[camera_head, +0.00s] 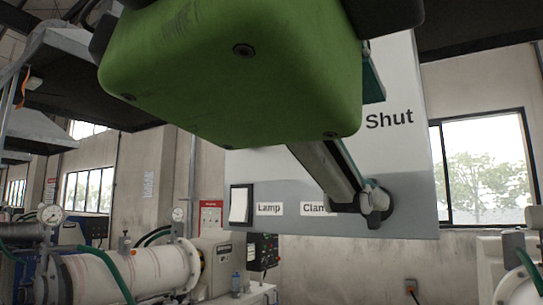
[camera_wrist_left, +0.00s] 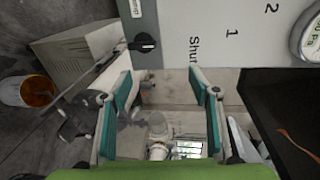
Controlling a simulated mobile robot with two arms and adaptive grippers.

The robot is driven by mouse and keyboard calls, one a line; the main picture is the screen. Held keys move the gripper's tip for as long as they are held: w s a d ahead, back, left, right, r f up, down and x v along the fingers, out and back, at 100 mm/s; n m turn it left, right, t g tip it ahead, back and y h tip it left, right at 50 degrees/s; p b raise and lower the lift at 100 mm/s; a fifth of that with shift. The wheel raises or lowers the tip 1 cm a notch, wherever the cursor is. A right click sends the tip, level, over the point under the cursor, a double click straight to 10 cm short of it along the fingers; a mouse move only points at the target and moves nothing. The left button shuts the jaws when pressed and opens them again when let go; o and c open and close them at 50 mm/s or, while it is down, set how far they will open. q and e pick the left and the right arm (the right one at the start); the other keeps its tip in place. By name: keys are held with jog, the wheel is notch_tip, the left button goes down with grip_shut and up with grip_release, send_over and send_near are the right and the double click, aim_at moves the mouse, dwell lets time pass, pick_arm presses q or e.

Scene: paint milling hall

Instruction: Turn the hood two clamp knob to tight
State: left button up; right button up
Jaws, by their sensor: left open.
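The clamp knob sits on the light hood panel, beside a partly covered "Clamp" label (camera_head: 314,208). In the left wrist view the knob (camera_wrist_left: 145,42) is black with a pale pointer mark. My left gripper (camera_wrist_left: 160,73) is open, its two teal-padded fingers apart with nothing between them. The knob shows just past the fingertips, nearer the left finger; whether they touch I cannot tell. In the head view my green gripper body covers much of the panel, and a finger reaches down to the right, hiding most of the knob. My right gripper is not in view.
The hood panel (camera_head: 412,160) carries the word "Shut" and a white lamp switch (camera_head: 240,205) to the left. A white mill cylinder (camera_head: 130,272) with gauges stands lower left. An orange-filled bucket (camera_wrist_left: 35,90) stands on the floor.

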pick_arm(q)
jog(key=f+b+v, duration=0.1)
jog(key=v, duration=0.5)
dwell(0.5)
